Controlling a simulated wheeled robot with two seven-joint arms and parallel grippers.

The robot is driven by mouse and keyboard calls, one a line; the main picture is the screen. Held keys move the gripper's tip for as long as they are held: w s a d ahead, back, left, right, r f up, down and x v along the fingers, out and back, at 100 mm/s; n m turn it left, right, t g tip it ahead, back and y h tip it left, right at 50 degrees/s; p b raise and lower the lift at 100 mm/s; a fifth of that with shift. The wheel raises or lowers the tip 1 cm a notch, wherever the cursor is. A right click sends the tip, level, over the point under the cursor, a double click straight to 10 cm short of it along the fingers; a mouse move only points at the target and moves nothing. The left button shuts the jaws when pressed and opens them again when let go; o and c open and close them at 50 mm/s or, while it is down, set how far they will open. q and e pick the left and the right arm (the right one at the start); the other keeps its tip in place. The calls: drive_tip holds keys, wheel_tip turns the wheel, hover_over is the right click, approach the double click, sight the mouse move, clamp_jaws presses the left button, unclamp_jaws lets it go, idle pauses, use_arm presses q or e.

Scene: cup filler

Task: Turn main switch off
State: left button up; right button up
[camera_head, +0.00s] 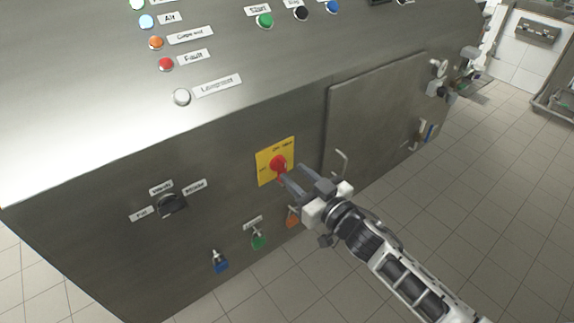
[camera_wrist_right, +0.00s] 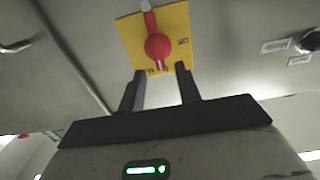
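The main switch is a red rotary knob (camera_head: 278,163) on a yellow plate (camera_head: 264,170) on the front of the steel machine. In the right wrist view the red knob (camera_wrist_right: 157,45) sits at the centre of the yellow plate (camera_wrist_right: 128,32), in front of the fingers. My right gripper (camera_head: 282,177) is just below and to the right of the knob, pointing at it. Its two fingers are apart with nothing visible between them, and it also shows in the right wrist view (camera_wrist_right: 160,72). I cannot tell whether a fingertip touches the knob. My left gripper is not in view.
A black selector (camera_head: 172,204) is left of the switch. Blue (camera_head: 220,262), green (camera_head: 258,240) and orange (camera_head: 293,217) padlock-like items hang below. A door (camera_head: 375,115) with a bent handle (camera_head: 341,161) is to the right. Tiled floor at right is open.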

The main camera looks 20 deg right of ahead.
sight(285, 166)
drive_tip(key=shift+x, duration=2.15)
clamp_jaws()
